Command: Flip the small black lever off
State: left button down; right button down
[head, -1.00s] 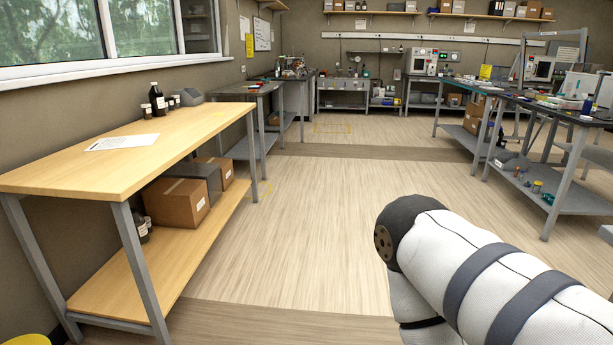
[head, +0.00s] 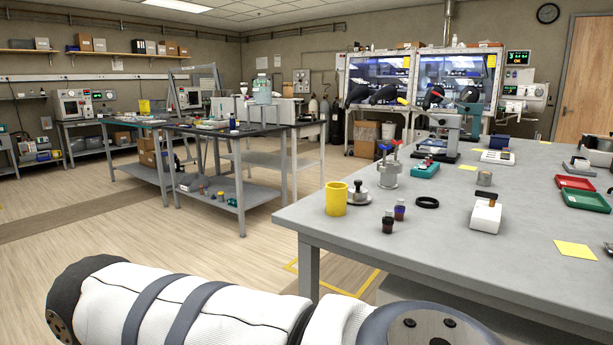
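I cannot make out a small black lever for certain. A white block with a small dark-and-orange top piece (head: 486,213) stands on the grey table (head: 340,235). A small round fixture with a black knob (head: 357,192) stands on the same table, further left. A grey metal fitting with red and blue handles (head: 388,168) stands behind it. One of my white-sleeved arms crosses the bottom of the head view. Neither gripper shows.
A yellow cup (head: 336,198), small dark bottles (head: 400,210) and a black ring (head: 427,202) are on the grey table. Red (head: 575,183) and green (head: 585,201) trays lie at right. Glove-port cabinets (head: 455,75) stand behind. Open floor is at left.

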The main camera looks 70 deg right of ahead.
aim_at(493, 197)
jog(key=z, duration=4)
